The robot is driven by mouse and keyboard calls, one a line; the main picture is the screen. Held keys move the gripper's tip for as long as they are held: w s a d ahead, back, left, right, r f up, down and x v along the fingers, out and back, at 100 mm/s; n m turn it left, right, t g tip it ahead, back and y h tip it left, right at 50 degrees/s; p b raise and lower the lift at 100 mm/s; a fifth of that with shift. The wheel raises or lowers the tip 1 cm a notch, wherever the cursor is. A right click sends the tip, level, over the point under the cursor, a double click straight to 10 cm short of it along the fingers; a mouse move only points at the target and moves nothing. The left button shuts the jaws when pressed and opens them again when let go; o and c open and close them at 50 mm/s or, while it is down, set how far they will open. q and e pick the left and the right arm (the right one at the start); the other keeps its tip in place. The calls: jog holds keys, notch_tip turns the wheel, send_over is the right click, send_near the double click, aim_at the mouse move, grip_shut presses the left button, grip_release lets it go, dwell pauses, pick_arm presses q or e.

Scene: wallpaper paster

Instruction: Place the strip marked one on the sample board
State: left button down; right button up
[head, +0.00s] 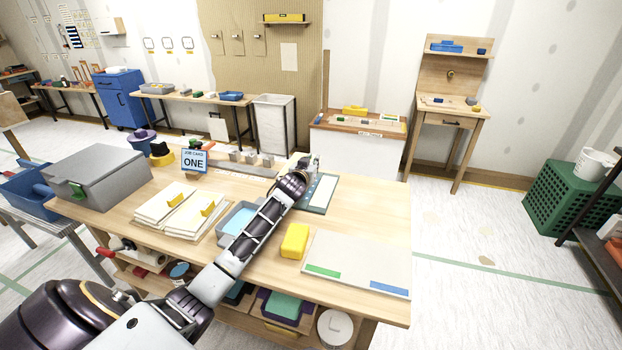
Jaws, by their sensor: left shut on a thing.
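A blue-framed card reading "JOB CARD ONE" (194,161) stands upright at the back of the wooden table. Cream sheets in two piles (165,203) with yellow tabs lie at the table's left middle; I cannot read any number on them. A pale board (358,262) with a green and a blue label lies at the front right. My left gripper (311,163) is at the far side of the table, beside a teal panel (318,196) with a white strip on it. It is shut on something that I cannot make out. My right gripper is out of view.
A yellow block (294,241) and a grey tray with blue liquid (226,220) flank my left arm. A grey lidded box (98,176) stands at the left. Small grey blocks (250,158) line the back. The table's right end (375,210) is clear.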

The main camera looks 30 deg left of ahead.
pick_arm(q)
jog(key=shift+f, duration=0.8)
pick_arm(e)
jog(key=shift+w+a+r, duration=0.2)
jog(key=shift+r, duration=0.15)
pick_arm(q)
jog(key=shift+f, duration=0.1)
jog(key=shift+f, duration=0.3)
jog(key=shift+f+b, duration=0.45)
jog(key=shift+f, duration=1.1)
jog(key=c, duration=1.8)
grip_release()
jog(key=shift+f, duration=0.1)
jog(key=o, duration=0.4)
jog(key=shift+o, duration=0.2)
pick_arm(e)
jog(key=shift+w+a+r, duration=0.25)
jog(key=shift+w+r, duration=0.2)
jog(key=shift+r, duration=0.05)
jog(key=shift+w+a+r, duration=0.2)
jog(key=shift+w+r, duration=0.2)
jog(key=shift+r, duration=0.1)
